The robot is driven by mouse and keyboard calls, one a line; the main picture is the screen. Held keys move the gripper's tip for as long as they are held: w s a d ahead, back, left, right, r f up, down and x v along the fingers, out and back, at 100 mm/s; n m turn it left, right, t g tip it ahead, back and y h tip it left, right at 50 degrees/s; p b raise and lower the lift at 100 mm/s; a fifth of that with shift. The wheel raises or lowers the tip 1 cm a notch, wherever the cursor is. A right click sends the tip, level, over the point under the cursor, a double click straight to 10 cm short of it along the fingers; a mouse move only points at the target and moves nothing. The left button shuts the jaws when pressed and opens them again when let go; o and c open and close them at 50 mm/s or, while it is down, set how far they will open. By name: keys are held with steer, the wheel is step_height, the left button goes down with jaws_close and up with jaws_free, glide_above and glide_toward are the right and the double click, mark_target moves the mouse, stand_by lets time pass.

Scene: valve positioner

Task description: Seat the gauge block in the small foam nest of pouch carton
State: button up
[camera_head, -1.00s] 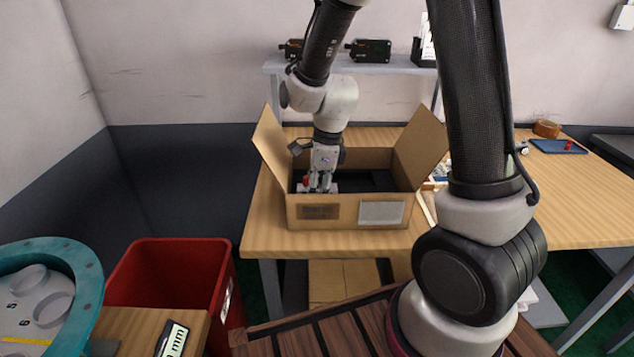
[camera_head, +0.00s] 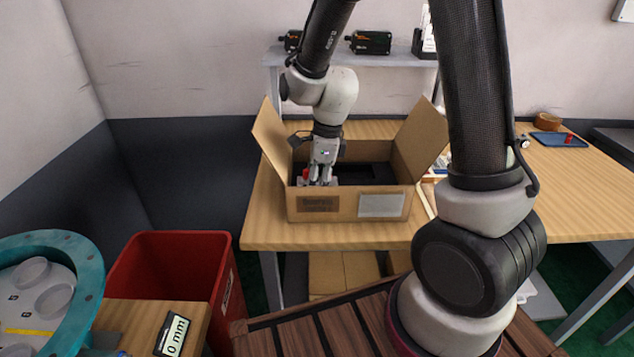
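The pouch carton (camera_head: 352,206) is an open cardboard box with raised flaps, standing on the wooden table. Dark foam (camera_head: 373,173) shows inside it. My gripper (camera_head: 317,181) points down into the left part of the carton, its fingers partly below the front wall's rim. A small red thing (camera_head: 305,174) shows beside the fingers, at the carton's left. I cannot make out the gauge block or the small nest; the front wall and my gripper hide that part. Whether the fingers are shut on something cannot be told.
A red bin (camera_head: 168,270) and a teal ring-shaped fixture (camera_head: 75,255) stand at the lower left. A small display reading mm (camera_head: 173,336) lies near them. A blue tray (camera_head: 559,140) sits at the table's right. A shelf (camera_head: 350,60) stands behind.

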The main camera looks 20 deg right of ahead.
steer(key=shift+f, duration=0.15)
stand_by(0.3)
steer(key=shift+f, duration=0.35)
steer(key=shift+f, duration=0.15)
stand_by(0.5)
steer(key=o, duration=1.3)
